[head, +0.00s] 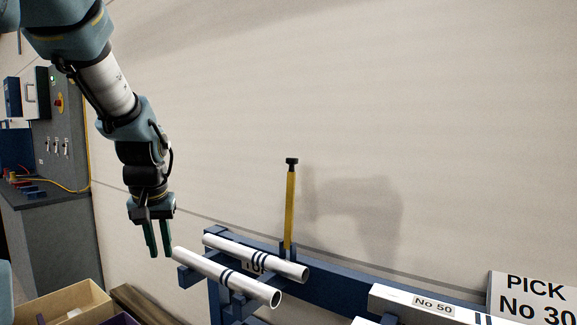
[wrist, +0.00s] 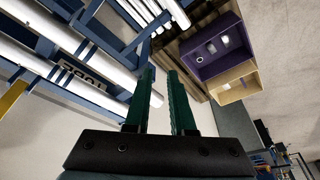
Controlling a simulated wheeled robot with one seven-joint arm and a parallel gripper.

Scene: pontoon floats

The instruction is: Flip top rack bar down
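The yellow rack bar (head: 290,205) with a black end knob stands upright on the blue rack (head: 340,268), at a pivot bracket behind the white tubes. In the wrist view a yellow piece of it (wrist: 12,98) shows at the left edge. A partly hidden "TOP" label (head: 255,267) is on the rack, and it also shows in the wrist view (wrist: 78,72). My gripper (head: 158,250) points down to the left of the rack and the bar.
Two white tubes with dark bands (head: 225,276) lie on the rack, close to my fingers on the right. A white box marked No 50 (head: 425,303) is at the right. Tan and purple bins (wrist: 210,45) stand below. The wall is close behind the bar.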

